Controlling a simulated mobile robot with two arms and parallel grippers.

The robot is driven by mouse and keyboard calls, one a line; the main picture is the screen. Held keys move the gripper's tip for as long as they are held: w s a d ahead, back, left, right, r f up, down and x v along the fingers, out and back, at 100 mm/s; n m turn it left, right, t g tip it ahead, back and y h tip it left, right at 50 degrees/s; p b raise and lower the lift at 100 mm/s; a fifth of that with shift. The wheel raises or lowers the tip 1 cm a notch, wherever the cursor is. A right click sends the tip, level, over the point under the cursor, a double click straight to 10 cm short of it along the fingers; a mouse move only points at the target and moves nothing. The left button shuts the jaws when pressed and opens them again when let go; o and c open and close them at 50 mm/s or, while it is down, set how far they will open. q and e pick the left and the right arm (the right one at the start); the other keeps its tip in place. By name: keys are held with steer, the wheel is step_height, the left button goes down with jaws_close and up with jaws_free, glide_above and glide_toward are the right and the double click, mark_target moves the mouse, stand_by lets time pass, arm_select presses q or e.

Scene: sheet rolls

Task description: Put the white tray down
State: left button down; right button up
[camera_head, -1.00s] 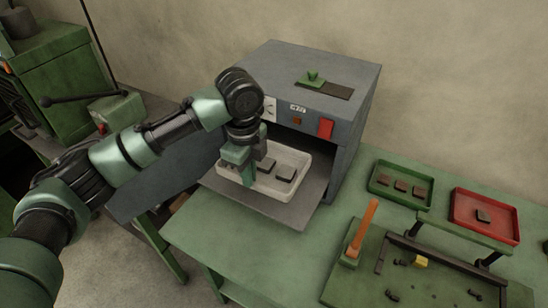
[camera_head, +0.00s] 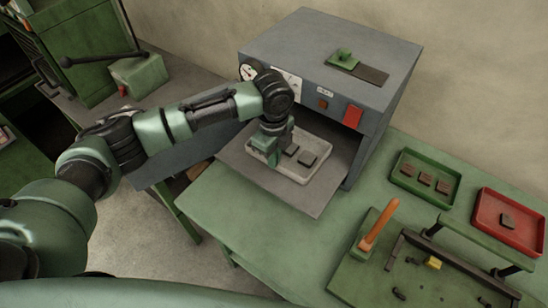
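The white tray (camera_head: 325,149) is at the mouth of the grey oven, over the lowered grey door plate (camera_head: 307,198). Dark square pieces (camera_head: 307,158) lie in it. My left gripper (camera_head: 272,157) points down at the tray's left end, at its near left wall. Its fingers overlap the tray wall, but the arm hides how far they are closed. I cannot tell whether the tray rests fully on the plate. My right gripper is out of view.
The grey oven (camera_head: 300,45) stands behind, with a green-handled plate (camera_head: 345,60) on top. To the right are a green tray (camera_head: 400,180), a red tray (camera_head: 486,222) and a fixture with an orange handle (camera_head: 380,222). The green table (camera_head: 225,205) is clear in front of the door.

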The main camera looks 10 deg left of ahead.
arm_select(q)
steer(key=shift+f, duration=0.6)
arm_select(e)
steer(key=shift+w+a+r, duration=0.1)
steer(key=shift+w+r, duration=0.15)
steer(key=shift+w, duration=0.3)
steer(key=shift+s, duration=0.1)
arm_select(q)
steer(key=shift+f, duration=0.1)
steer(key=c, duration=1.6)
jaws_free()
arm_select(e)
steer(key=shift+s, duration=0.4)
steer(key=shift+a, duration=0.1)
